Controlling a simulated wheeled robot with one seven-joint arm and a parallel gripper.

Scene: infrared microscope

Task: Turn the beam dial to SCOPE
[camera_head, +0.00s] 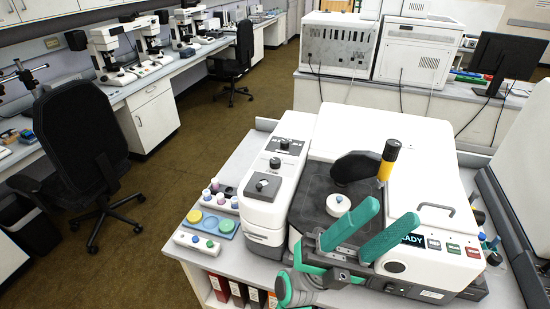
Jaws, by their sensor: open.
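My gripper (392,212) has green fingers spread apart and empty. It is in front of the instrument, right of the module, and partly hides the lit display (413,240).
A black-and-yellow post (388,160) and a dark disc (355,167) rise from the instrument. A grey handle (436,208) and buttons are at right.

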